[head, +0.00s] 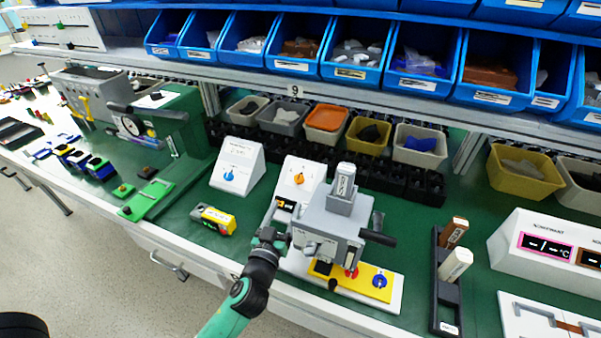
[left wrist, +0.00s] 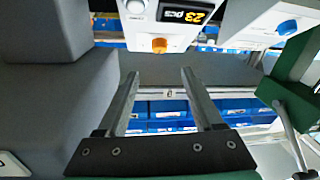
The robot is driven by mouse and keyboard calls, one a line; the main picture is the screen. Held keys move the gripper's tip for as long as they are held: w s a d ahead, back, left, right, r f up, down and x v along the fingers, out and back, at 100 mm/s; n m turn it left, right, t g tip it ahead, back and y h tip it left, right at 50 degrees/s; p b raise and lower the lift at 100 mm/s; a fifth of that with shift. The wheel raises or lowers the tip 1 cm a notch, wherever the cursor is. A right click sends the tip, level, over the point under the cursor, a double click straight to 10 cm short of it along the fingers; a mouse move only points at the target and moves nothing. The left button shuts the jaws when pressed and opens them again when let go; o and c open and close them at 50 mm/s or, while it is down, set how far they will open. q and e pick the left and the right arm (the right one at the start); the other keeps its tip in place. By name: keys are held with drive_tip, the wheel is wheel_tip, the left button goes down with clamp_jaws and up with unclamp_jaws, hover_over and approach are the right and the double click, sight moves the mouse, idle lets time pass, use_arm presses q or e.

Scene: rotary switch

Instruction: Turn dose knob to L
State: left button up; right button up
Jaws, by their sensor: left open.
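Two white sloped control boxes stand at the middle of the bench. The left one has a blue knob (head: 229,176), and the right one an orange knob (head: 299,179) with an orange-lit display (head: 285,204) below it. I cannot read which knob is labelled dose. My left gripper (head: 277,214) is open and empty in front of the orange-knob box, beside the grey press. In the left wrist view, the open fingers (left wrist: 160,75) point towards the orange knob (left wrist: 159,45), apart from it. The blue knob (left wrist: 287,27) shows at upper right. My right gripper is out of view.
A grey press (head: 330,225) stands close right of my left gripper, with a yellow plate (head: 350,279) carrying red and blue controls. A yellow device (head: 214,219) lies to the left. Small bins and blue bins (head: 357,60) line the back.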

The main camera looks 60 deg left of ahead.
sight(298, 179)
use_arm(q)
drive_tip(key=b+x, duration=0.1)
drive_tip(key=x, duration=1)
drive_tip(key=shift+s+f, duration=0.1)
drive_tip(key=shift+f, duration=0.1)
clamp_jaws()
